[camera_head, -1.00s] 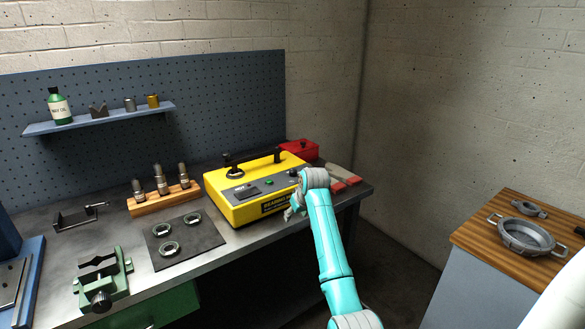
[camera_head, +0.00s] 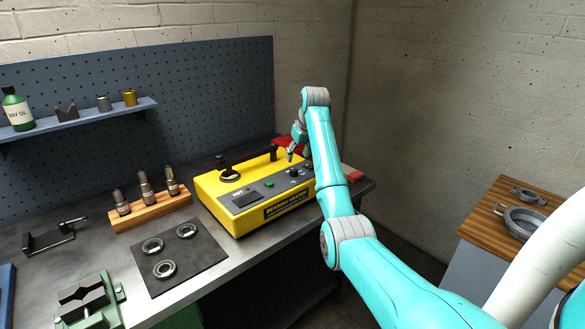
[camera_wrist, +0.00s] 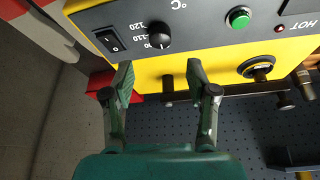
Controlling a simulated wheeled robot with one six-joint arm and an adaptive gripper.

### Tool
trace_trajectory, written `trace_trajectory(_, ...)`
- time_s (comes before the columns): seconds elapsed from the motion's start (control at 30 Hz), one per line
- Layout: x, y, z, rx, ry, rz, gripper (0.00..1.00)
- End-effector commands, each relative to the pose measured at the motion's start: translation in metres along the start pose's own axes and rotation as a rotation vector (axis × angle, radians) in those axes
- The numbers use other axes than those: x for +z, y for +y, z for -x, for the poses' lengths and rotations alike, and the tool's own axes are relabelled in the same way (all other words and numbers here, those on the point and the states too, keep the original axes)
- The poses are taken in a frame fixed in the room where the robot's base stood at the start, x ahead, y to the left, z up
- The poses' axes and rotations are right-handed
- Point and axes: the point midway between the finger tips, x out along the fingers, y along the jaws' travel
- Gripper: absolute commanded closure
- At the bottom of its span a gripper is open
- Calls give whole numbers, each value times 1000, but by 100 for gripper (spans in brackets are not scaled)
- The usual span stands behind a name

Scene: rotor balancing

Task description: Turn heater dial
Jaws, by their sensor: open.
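The yellow bearing heater (camera_head: 235,205) stands on the bench in the head view. In the wrist view its dark panel (camera_wrist: 198,22) shows upside down. The black heater dial (camera_wrist: 159,35) has a white pointer line and printed numbers around it, of which 110 and 120 are readable. My gripper (camera_wrist: 158,68) is open and empty, its fingertips on either side of the dial's line and a little short of it in the picture. In the head view my gripper (camera_head: 298,156) is over the right end of the heater, partly hidden by my arm.
A rocker switch (camera_wrist: 110,40) is beside the dial, and a green button (camera_wrist: 238,17) is on its other side. A red box (camera_head: 284,142) sits behind the heater. Bearing rings lie on a dark mat (camera_head: 205,258); several tools stand in a wooden rack (camera_head: 150,215).

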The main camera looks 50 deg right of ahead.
Motion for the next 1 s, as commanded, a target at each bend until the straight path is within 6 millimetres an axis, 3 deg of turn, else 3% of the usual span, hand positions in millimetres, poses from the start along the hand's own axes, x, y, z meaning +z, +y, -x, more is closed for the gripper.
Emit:
trace_trajectory(0.2,1,-1,-41,-1,-4,0,42)
trace_trajectory(0.4,0,0,-66,0,-2,0,42)
trace_trajectory(0.87,0,0,-77,0,0,0,42)
trace_trajectory(1.0,0,0,-77,0,0,0,77)
